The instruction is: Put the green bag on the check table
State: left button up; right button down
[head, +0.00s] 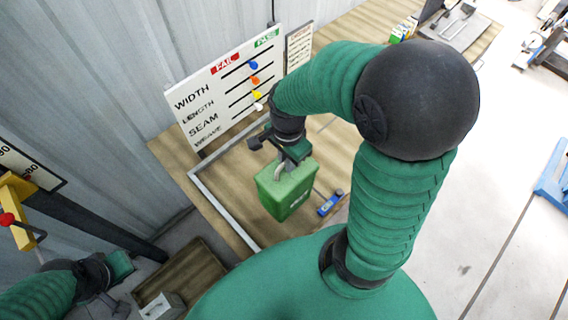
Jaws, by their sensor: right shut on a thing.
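The green bag (287,191) hangs upright by its pale loop handle from my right gripper (284,160). My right gripper is shut on the handle. The bag is over the wooden check table (228,172), within the grey frame on its top; whether its base touches the table I cannot tell. My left gripper (118,300) is low at the lower left, away from the bag, and its jaws are too unclear to read.
A white board (222,88) with WIDTH, LENGTH, SEAM and WEAVE rows and coloured sliders stands at the table's back. A small blue object (329,203) lies right of the bag. A wooden tray (180,277) sits lower left. A yellow bracket (22,208) stands at far left.

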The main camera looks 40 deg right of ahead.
jog(key=w+d+f+p, duration=0.4)
jog(key=w+d+p, duration=0.1)
jog(key=w+d, duration=0.3)
jog(key=shift+w+d+f+p, duration=0.35)
jog(key=shift+d+f+p, duration=0.05)
jog(key=shift+d, duration=0.3)
jog(key=c, duration=1.6)
grip_release()
jog(key=shift+o, duration=0.6)
jog(key=shift+s+a, duration=0.1)
jog(key=shift+s, duration=0.05)
